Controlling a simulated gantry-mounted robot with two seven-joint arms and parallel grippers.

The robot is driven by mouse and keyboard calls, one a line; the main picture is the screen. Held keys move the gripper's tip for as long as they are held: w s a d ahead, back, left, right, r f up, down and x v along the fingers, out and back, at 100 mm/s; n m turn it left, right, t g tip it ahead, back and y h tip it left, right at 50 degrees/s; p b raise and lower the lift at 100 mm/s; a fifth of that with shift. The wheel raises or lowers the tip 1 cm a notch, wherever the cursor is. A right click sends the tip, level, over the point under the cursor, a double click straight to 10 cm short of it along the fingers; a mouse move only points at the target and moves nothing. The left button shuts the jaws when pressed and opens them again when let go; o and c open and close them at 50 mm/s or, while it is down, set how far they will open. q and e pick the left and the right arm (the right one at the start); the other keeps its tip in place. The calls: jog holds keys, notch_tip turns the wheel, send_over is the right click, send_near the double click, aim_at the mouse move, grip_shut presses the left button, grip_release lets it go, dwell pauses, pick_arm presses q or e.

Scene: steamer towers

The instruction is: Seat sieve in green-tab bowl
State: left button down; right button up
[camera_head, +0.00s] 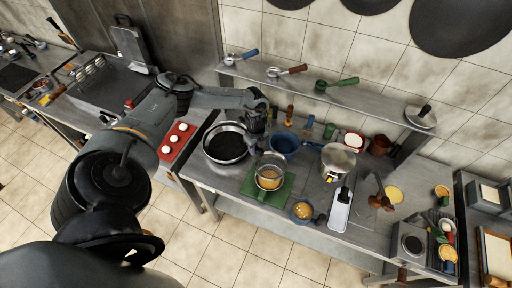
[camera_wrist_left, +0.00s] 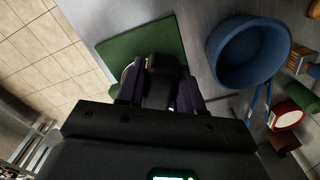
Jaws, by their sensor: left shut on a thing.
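The sieve (camera_head: 270,161), a round metal rim with a basket, is over the yellowish bowl (camera_head: 269,183) on the green mat (camera_head: 285,190) in the head view. I cannot tell whether the sieve rests on the bowl or hangs just above it, and no green tab is clear on the bowl. My left gripper (camera_head: 259,130) is behind the sieve, shut on what appears to be its handle. In the left wrist view, the gripper (camera_wrist_left: 160,90) has a dark piece between its fingers, over the green mat (camera_wrist_left: 135,45); the sieve is mostly hidden. My right gripper is not in view.
A blue bowl (camera_head: 285,145) stands right of the gripper, and a black pan (camera_head: 225,143) left of it. A metal pot (camera_head: 338,158) and a small blue-rimmed bowl (camera_head: 302,211) stand to the right. A shelf (camera_head: 300,87) runs behind.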

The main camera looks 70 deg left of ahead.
pick_arm(q)
jog(key=shift+f+b, duration=1.7)
jog(key=shift+f, duration=0.75)
jog(key=shift+f, duration=0.15)
jog(key=shift+f+b, duration=1.25)
jog(key=shift+f, duration=0.3)
jog(key=shift+f+b, duration=0.5)
jog(key=shift+f, duration=0.2)
jog(key=c, duration=0.6)
grip_release()
jog(key=shift+c, duration=0.2)
jog(key=shift+r, duration=0.15)
notch_tip(320, 180, up, 10)
jog(key=shift+r, duration=0.25)
